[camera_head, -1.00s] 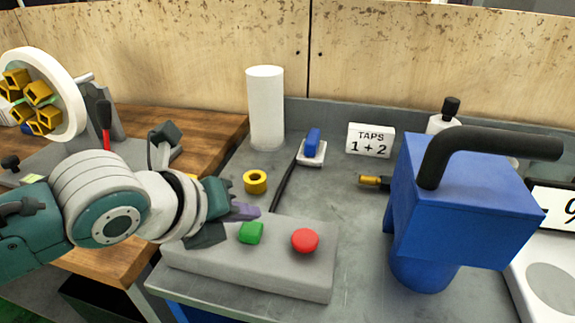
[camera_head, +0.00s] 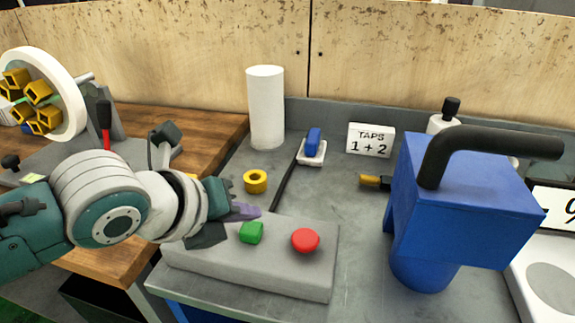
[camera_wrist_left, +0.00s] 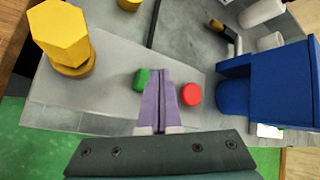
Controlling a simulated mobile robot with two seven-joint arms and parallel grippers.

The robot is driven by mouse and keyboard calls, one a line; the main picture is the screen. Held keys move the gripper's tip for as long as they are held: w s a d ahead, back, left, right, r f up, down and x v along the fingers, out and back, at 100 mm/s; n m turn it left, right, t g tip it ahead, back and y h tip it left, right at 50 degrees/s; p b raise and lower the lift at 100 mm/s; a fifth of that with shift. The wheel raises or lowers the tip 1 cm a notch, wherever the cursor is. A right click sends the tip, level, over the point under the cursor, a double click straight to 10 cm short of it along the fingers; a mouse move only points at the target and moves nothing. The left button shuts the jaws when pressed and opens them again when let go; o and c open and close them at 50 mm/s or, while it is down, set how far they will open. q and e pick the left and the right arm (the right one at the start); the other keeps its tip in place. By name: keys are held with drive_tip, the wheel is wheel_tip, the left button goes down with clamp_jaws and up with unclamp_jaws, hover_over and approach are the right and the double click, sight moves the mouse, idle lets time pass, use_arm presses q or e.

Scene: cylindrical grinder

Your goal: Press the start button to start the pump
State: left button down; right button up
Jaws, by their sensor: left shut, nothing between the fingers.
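A grey control box (camera_head: 230,271) lies on the bench and bears a green button (camera_head: 251,232) and a red button (camera_head: 305,240). Which one is the start button is not labelled in view. My left gripper (camera_head: 245,211) is shut and empty, its purple fingers over the box's back edge, just behind and left of the green button. In the left wrist view the closed fingers (camera_wrist_left: 160,80) show between the green button (camera_wrist_left: 141,79) and the red button (camera_wrist_left: 191,94), nearer the green. I cannot tell contact. The blue machine with a black hose (camera_head: 455,200), possibly the pump, stands at right. My right gripper is out of view.
A yellow hexagonal piece (camera_wrist_left: 62,40) stands left of the fingers in the wrist view.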

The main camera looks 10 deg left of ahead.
sight(247, 234)
use_arm(q)
drive_tip(key=shift+f, duration=0.4)
drive_tip(key=shift+f+b, duration=0.65)
idle(0.5)
drive_tip(key=shift+r, duration=0.1)
drive_tip(key=shift+r+p, duration=1)
drive_tip(key=shift+p, duration=0.15)
wheel_tip(247, 234, up, 5)
drive_tip(key=p, duration=0.5)
idle(0.4)
